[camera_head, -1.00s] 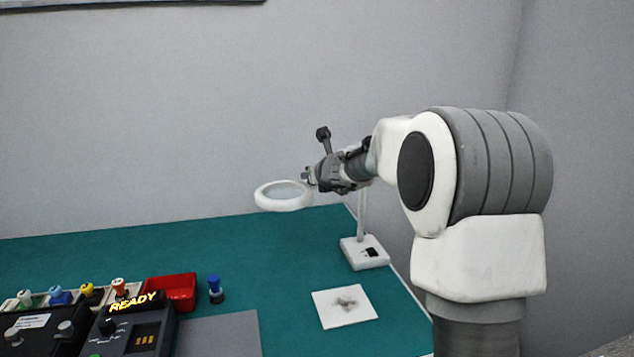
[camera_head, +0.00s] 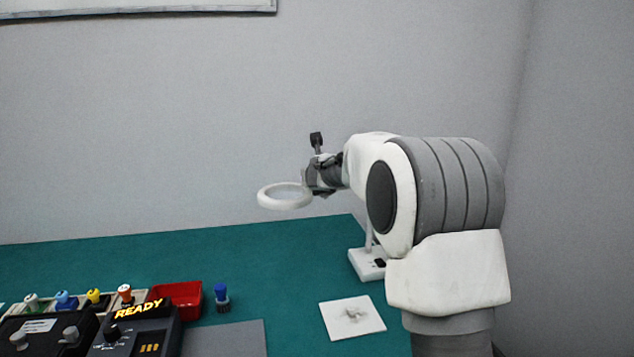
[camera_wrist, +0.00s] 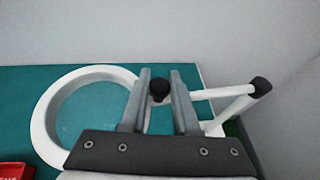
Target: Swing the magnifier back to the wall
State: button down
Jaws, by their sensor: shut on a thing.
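The magnifier (camera_head: 285,203) is a white ring with a clear lens, held level above the back of the green bench. In the wrist view its ring (camera_wrist: 48,108) is at the left and its white arm (camera_wrist: 222,93) runs right to a dark joint. Its white base (camera_head: 366,264) stands at the bench's right edge, partly hidden by my arm. My gripper (camera_head: 306,178) is at the ring's right side. In the wrist view my gripper (camera_wrist: 159,88) is shut on the magnifier, with a black knob between the fingers. The wall (camera_head: 150,120) is behind.
A white square pad (camera_head: 352,330) with a grey thing on it lies in front of the base. A red bin (camera_head: 180,300), a blue-topped driver (camera_head: 222,298) and a tester reading READY (camera_head: 138,310) are at left. The back of the bench is clear.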

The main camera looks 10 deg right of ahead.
jog(key=w+d+m+g+h+p, duration=0.1)
jog(key=w+m+g+h+p, duration=0.1)
jog(key=w+m+h+p, duration=0.3)
jog(key=shift+w+r+h+p, duration=0.15)
jog(key=shift+w+h+p, duration=0.3)
jog(key=shift+w, duration=0.7)
jog(key=c, duration=0.7)
grip_release()
jog(key=shift+w+d, duration=0.1)
jog(key=shift+o, duration=0.2)
jog(key=b+v, duration=0.1)
jog(key=v, duration=1.6)
jog(key=shift+b, duration=0.4)
